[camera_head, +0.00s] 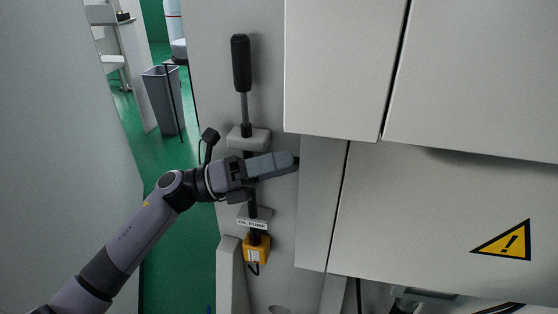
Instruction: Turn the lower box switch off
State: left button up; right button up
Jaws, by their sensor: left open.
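The lower grey machine box (440,215) fills the right side, below the upper boxes. Its narrow left panel (318,205) runs beside my left gripper. My left gripper (292,161) points right, with its fingertips at that panel's left edge; I cannot tell whether they touch it. I see the fingers from the side, so the gap between them does not show, and nothing is visible held in them. I cannot make out a switch on the lower box; it may be hidden by the fingers or out of sight.
A black-handled lever (241,62) stands upright just above my gripper. Below my wrist are an oil pump label (252,224) and a yellow unit (257,248). The upper box (340,65) overhangs to the right. A grey bin (163,100) stands on the green floor behind.

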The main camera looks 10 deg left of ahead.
pick_arm(q)
jog(key=c, duration=1.1)
jog(key=shift+o, duration=0.3)
jog(key=n+p, duration=0.1)
jog(key=p, duration=0.1)
jog(key=shift+r+n+t+y+p, duration=0.3)
jog(key=shift+n+p, duration=0.1)
jog(key=shift+s+r+n+t+y+p, duration=0.15)
jog(key=shift+n+y+p, duration=0.65)
jog(key=shift+n+p, duration=1.85)
jog(key=shift+w+f+n+t+y+p, duration=0.15)
jog(key=shift+n+y+p, duration=1.1)
jog(key=shift+p, duration=2.4)
pick_arm(e)
notch_tip(320, 180, up, 13)
jog(key=s+d, duration=0.1)
jog(key=shift+d+f, duration=0.15)
pick_arm(q)
jog(key=shift+s+n+h, duration=0.1)
jog(key=shift+n+h, duration=0.35)
jog(key=shift+n, duration=0.05)
jog(key=o, duration=1)
jog(key=shift+o, duration=0.2)
